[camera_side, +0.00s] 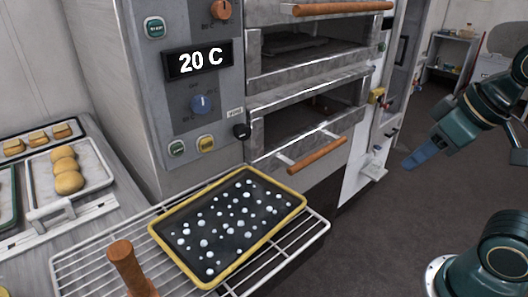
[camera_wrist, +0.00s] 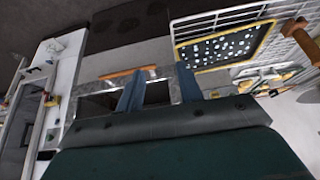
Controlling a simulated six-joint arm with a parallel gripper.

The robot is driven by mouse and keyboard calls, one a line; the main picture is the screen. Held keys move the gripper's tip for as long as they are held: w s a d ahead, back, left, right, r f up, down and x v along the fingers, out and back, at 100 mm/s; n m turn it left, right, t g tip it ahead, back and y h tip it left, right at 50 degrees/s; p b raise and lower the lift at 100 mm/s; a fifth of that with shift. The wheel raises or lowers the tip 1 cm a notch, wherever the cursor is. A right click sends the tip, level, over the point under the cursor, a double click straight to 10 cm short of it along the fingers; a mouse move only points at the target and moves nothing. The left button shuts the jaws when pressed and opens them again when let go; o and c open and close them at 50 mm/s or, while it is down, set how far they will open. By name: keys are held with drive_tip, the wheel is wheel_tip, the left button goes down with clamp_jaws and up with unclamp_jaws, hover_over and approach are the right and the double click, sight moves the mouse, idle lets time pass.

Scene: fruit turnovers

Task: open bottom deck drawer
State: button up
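The bottom deck (camera_side: 305,115) of the oven has a grey metal frame around a dark opening or window. Its wooden bar handle (camera_side: 318,155) sits low on the front, on a metal bracket. I cannot tell from these views whether the front is closed. In the wrist view the handle (camera_wrist: 128,73) shows at the upper left of the fingers. My gripper (camera_side: 422,155) is to the right of the oven, apart from the handle. In the wrist view my gripper (camera_wrist: 160,82) shows two blue fingers spread apart, with nothing held between them.
The upper deck (camera_side: 305,45) has its own wooden handle (camera_side: 343,8). A yellow-rimmed black tray (camera_side: 165,232) with white dots lies on a wire rack (camera_side: 95,262) before the oven. Bread trays (camera_side: 92,150) stand at left. The floor (camera_side: 400,210) on the right is clear.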

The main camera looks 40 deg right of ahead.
drive_tip(key=c, duration=0.6)
drive_tip(key=shift+w+r, duration=0.1)
drive_tip(key=shift+w, duration=0.1)
clamp_jaws()
drive_tip(key=w+d+g, duration=0.1)
drive_tip(key=w+d, duration=0.4)
drive_tip(key=w, duration=0.6)
drive_tip(key=w+d, duration=0.5)
drive_tip(key=w, duration=0.7)
drive_tip(key=w+d+f, duration=0.5)
drive_tip(key=d+f, duration=0.3)
drive_tip(key=w+d+f, duration=0.5)
drive_tip(key=d+f, duration=0.2)
drive_tip(key=d, duration=0.1)
drive_tip(key=shift+w+f+g, duration=0.3)
drive_tip(key=shift+w+f, duration=0.1)
